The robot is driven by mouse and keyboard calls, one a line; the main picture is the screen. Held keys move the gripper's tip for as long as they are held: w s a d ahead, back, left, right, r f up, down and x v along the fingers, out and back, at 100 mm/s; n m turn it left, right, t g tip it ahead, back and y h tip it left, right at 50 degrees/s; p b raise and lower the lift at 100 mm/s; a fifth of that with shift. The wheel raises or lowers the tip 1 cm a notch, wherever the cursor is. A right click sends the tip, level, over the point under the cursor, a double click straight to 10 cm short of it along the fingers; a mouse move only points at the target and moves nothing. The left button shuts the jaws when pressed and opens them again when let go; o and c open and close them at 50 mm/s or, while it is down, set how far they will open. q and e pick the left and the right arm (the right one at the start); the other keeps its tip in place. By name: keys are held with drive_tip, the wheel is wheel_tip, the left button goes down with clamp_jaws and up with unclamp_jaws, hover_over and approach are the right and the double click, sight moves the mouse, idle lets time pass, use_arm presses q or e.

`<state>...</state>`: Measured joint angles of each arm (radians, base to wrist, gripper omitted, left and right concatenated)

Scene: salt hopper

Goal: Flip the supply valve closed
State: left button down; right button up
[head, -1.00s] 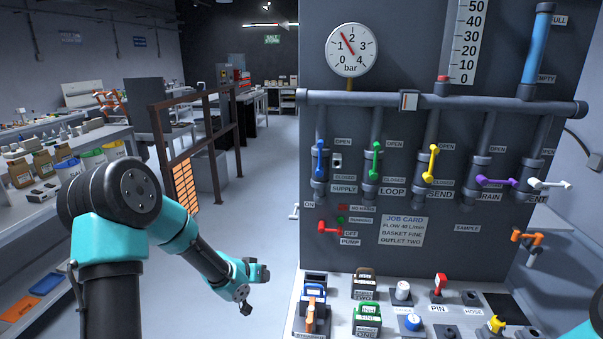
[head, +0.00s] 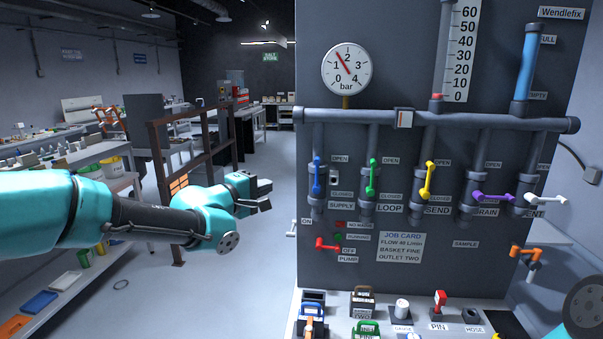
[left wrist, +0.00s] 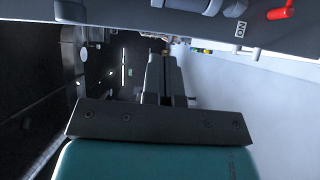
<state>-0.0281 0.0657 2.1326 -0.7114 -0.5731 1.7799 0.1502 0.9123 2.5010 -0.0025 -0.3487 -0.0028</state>
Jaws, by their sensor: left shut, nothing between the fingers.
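The supply valve's blue handle (head: 317,176) stands upright along its pipe on the grey panel in the head view, between the OPEN label above and the CLOSED label below. The SUPPLY label (head: 341,205) sits below it. My left gripper (head: 268,190) is shut and empty, to the left of the panel and apart from the handle. In the left wrist view its fingers (left wrist: 166,78) lie together, and the blue handle cannot be made out there. My right gripper is out of view.
Green, yellow, purple and white valve handles line the panel to the right. The red pump handle (head: 327,244) is below the supply valve and also shows in the left wrist view (left wrist: 281,12). A bench (head: 470,330) with several parts stands below. Open floor lies left of the panel.

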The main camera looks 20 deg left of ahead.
sight(317, 175)
use_arm(q)
drive_tip(key=shift+s+r, duration=0.2)
drive_tip(key=shift+r, duration=0.35)
drive_tip(key=shift+d, duration=0.1)
drive_tip(key=x, duration=0.4)
drive_tip(key=d+x, duration=0.1)
drive_tip(key=x, duration=0.6)
drive_tip(key=shift+d+r, duration=0.15)
drive_tip(key=shift+d, duration=0.35)
drive_tip(key=shift+w+d, duration=0.25)
drive_tip(key=shift+d, duration=0.4)
drive_tip(key=shift+d, duration=0.15)
